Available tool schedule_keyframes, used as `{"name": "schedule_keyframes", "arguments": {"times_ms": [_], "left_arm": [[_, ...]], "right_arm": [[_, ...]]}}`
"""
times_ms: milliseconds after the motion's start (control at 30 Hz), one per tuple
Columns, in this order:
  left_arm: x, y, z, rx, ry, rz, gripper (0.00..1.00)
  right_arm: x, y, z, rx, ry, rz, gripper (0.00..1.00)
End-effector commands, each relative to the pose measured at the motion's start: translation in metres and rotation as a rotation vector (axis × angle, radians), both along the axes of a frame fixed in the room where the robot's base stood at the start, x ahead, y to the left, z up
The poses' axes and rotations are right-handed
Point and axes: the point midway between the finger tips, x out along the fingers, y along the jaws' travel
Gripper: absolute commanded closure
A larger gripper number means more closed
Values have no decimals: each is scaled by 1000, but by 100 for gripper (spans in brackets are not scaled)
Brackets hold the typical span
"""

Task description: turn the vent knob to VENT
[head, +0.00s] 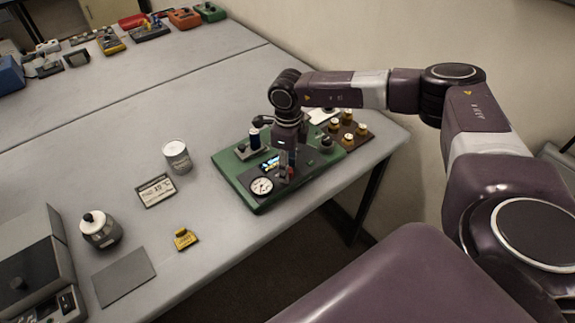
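The green panel (262,204) lies on the table near its right corner. It carries a round white gauge (261,186), a small lit display (269,163) and a black knob (326,143) at its right end. I cannot read any VENT label or the knob's setting. My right gripper (287,173) points down over the middle of the panel, between the display and the black knob. Small red and blue parts show at its fingertips. The gripper hides what lies below it, and whether its fingers are apart or closed on something is too small to tell. My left gripper is not in view.
A dark cylinder (254,137) stands at the panel's back left. A brown board (361,144) with several brass-coloured pieces adjoins its right. A white-topped can (177,157), a label card (156,190), a yellow piece (185,239) and a jar (100,229) stand left, with bare table between.

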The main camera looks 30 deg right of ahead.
Motion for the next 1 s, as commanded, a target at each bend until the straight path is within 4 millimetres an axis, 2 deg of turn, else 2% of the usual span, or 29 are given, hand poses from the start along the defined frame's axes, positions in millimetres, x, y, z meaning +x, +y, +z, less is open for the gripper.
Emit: {"name": "schedule_keyframes", "arguments": {"times_ms": [100, 433, 767, 1000], "left_arm": [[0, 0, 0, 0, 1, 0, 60], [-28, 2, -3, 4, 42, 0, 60], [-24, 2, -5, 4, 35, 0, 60], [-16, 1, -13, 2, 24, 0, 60]], "right_arm": [[0, 0, 0, 0, 0, 0, 63], [0, 0, 0, 1, -1, 0, 99], [0, 0, -1, 1, -1, -32, 100], [1, 0, -2, 3, -2, -161, 100]]}}
